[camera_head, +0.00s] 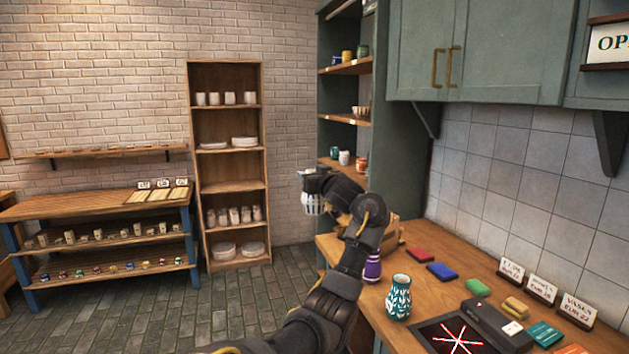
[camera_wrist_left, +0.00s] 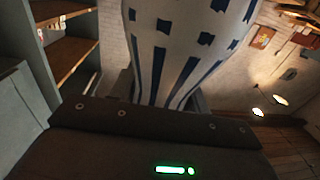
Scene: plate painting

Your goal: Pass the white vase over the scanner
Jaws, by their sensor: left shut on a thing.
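The white vase (camera_head: 312,204) with dark blue marks is held in my left gripper (camera_head: 318,182), up in the air beyond the far left end of the counter. The left wrist view shows its striped side (camera_wrist_left: 185,50) close up, between the fingers, with its upper part cut off by the frame. The scanner (camera_head: 440,344) is a dark plate with red crossing light lines at the front of the counter, partly cut off by the bottom edge. The vase is well away from it. My right gripper is not in view.
A teal patterned vase (camera_head: 398,299) and a purple vase (camera_head: 372,268) stand on the counter (camera_head: 423,287), left of the scanner. A black device (camera_head: 493,324) stands beside the scanner. A shelf unit (camera_head: 345,121) rises behind the arm.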

